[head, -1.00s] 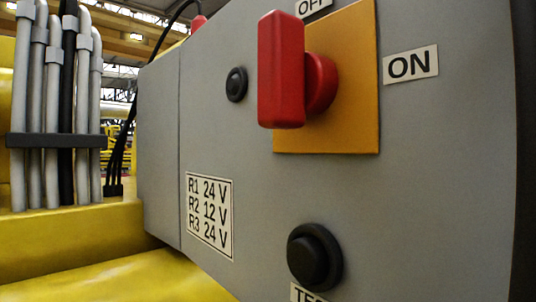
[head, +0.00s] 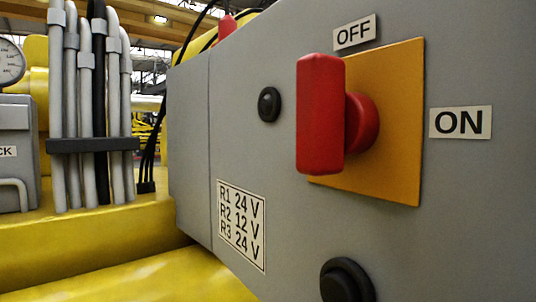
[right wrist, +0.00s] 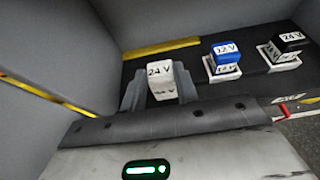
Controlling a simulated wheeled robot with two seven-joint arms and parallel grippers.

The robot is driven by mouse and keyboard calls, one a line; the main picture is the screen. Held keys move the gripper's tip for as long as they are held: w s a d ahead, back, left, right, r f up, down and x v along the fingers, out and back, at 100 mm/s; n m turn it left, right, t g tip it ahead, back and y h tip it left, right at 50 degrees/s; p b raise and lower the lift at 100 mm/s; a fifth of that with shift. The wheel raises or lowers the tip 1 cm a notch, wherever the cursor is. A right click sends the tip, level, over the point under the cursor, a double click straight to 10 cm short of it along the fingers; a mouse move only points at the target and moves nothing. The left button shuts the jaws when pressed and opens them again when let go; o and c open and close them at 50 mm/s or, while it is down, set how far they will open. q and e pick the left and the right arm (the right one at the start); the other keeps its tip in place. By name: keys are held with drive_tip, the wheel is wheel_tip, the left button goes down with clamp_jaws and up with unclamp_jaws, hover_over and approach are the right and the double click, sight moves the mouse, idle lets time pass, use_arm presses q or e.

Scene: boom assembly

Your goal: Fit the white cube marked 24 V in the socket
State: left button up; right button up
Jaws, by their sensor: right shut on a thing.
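The white cube (right wrist: 160,71) marked 24 V is in the right wrist view, between the grey fingers of my right gripper (right wrist: 159,84), which is shut on it. What lies under the cube is hidden, so I cannot tell whether it touches a socket. To its right, a blue cube (right wrist: 226,50) marked 12 V and a black cube (right wrist: 291,40) marked 24 V each sit on a white base. In the head view a label (head: 241,226) on the grey cabinet reads R1 24 V, R2 12 V, R3 24 V. My left gripper is not in view.
The grey cabinet (head: 245,150) fills much of the head view. It has a red switch handle (head: 320,115) on an orange plate, with OFF and ON labels. A black button (head: 344,282) is below. Grey pipes (head: 85,105) stand at left. Grey walls (right wrist: 55,60) flank the cubes in the wrist view.

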drive_tip(key=shift+w+a+r+p, duration=0.15)
drive_tip(key=shift+w+a+p, duration=0.6)
drive_tip(key=shift+w+p, duration=0.2)
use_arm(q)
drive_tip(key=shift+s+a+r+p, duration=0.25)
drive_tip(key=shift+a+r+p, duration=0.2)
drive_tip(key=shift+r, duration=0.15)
use_arm(e)
drive_tip(key=shift+w+a, duration=0.4)
drive_tip(key=shift+w, duration=0.2)
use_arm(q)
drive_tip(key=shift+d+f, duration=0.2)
use_arm(e)
drive_tip(key=shift+s+d, duration=0.1)
use_arm(q)
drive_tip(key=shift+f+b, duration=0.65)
drive_tip(key=shift+b, duration=0.4)
use_arm(e)
drive_tip(key=shift+f, duration=1.2)
drive_tip(key=o, duration=1.1)
